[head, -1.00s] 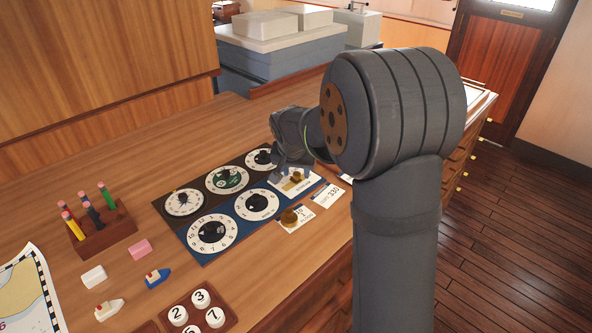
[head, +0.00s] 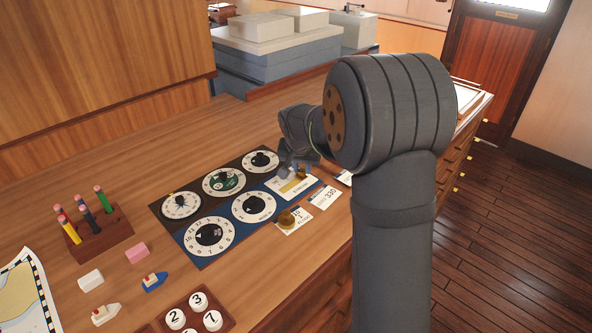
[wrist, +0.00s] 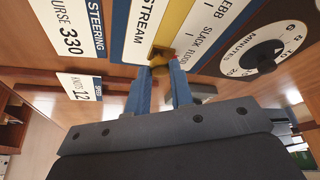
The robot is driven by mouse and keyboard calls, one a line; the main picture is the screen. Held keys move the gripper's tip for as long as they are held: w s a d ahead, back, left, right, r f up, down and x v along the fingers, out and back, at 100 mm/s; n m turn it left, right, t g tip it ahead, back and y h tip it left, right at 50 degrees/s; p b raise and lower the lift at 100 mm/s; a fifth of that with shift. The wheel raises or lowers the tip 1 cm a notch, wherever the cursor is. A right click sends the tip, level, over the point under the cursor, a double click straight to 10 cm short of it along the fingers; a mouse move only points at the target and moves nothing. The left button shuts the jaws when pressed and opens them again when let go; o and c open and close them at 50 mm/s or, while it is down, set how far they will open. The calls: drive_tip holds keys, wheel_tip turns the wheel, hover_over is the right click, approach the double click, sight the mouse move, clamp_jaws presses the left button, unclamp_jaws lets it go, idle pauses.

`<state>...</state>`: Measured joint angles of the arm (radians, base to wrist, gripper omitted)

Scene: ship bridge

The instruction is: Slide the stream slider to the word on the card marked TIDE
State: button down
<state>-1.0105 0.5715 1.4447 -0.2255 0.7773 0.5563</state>
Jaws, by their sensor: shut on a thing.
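The stream slider plate (head: 290,188) is white with a yellow strip. In the wrist view, the plate (wrist: 136,25) reads STREAM, with EBB, SLACK and FLOOD beside the strip. My gripper (wrist: 160,82) is shut on the brass slider knob (wrist: 160,58), at the FLOOD end of the strip; its exact alignment is partly hidden by the fingers. No card marked TIDE is legible; the readable cards are the steering card (wrist: 70,27) and the knots card (wrist: 80,86).
A panel of round dials (head: 212,236) adjoins the slider, with a minutes dial (wrist: 262,55) close by. A pencil block (head: 98,236), small model boats (head: 154,282) and a numbered tray (head: 190,322) are to the left.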

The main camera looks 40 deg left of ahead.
drive_tip(key=c, duration=1.3)
unclamp_jaws()
drive_tip(key=shift+o, duration=0.2)
drive_tip(key=v, duration=1.7)
drive_tip(key=shift+s, duration=0.25)
drive_tip(key=x, duration=1.7)
drive_tip(key=shift+w, duration=0.2)
drive_tip(key=shift+r, duration=0.1)
